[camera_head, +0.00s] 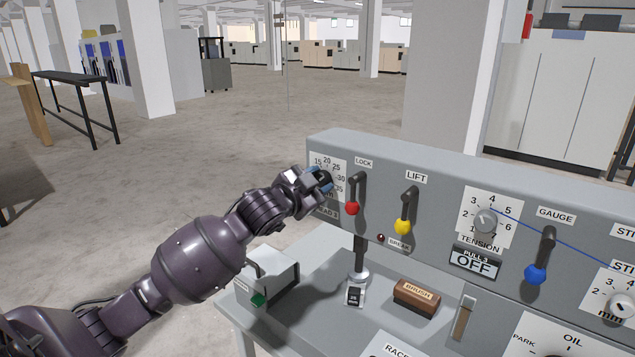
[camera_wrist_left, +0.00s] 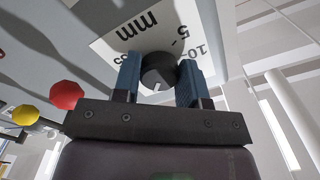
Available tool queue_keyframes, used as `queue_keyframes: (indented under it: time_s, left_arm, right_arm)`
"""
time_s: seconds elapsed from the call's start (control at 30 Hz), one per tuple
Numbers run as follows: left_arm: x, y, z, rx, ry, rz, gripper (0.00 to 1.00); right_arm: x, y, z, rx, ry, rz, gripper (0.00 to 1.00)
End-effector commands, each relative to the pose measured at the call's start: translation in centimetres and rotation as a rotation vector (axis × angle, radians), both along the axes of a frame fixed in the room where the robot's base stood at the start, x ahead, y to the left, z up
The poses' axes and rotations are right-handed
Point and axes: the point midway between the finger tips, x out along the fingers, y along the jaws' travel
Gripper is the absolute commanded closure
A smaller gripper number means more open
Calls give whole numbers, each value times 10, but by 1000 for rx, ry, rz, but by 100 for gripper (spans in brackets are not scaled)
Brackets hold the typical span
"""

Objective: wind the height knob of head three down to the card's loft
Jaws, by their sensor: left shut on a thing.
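The dark round height knob (camera_wrist_left: 158,71) sits on a white dial plate marked in mm, which also shows in the head view (camera_head: 320,160). Numbers from 15 to 35 can be seen there, with a partly covered head label below. My left gripper (camera_wrist_left: 159,80) is shut on the knob, one blue finger on each side. In the head view my left gripper (camera_head: 321,179) reaches the panel's left end and hides most of the knob. The pointer reading cannot be told. A small black-and-white tag (camera_head: 354,295) stands below the rod; its print is too small to read surely. My right gripper is not in view.
Close right of the knob are the red-tipped LOCK lever (camera_head: 352,207) and yellow-tipped LIFT lever (camera_head: 403,225). A tension dial (camera_head: 486,221) and blue GAUGE lever (camera_head: 536,273) are farther right. A brush (camera_head: 416,296) and a grey box (camera_head: 268,278) are on the bench below.

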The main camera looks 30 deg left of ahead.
Motion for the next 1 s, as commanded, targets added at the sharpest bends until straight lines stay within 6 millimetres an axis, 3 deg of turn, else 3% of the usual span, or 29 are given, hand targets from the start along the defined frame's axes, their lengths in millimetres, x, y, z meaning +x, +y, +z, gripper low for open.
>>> queue_keyframes:
  time_s: [0.3, 0.8, 0.83, 1.0]
  left_arm:
    - [0, 0, 0, -106, 9, 1, 85]
    - [0, 0, -1, -120, 10, 1, 85]
    - [0, 0, -1, -120, 10, 1, 58]
    - [0, 0, -1, -120, 10, 1, 35]
  right_arm:
    - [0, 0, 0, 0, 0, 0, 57]
    - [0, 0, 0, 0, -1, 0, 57]
    - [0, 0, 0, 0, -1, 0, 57]
    - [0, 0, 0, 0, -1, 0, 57]
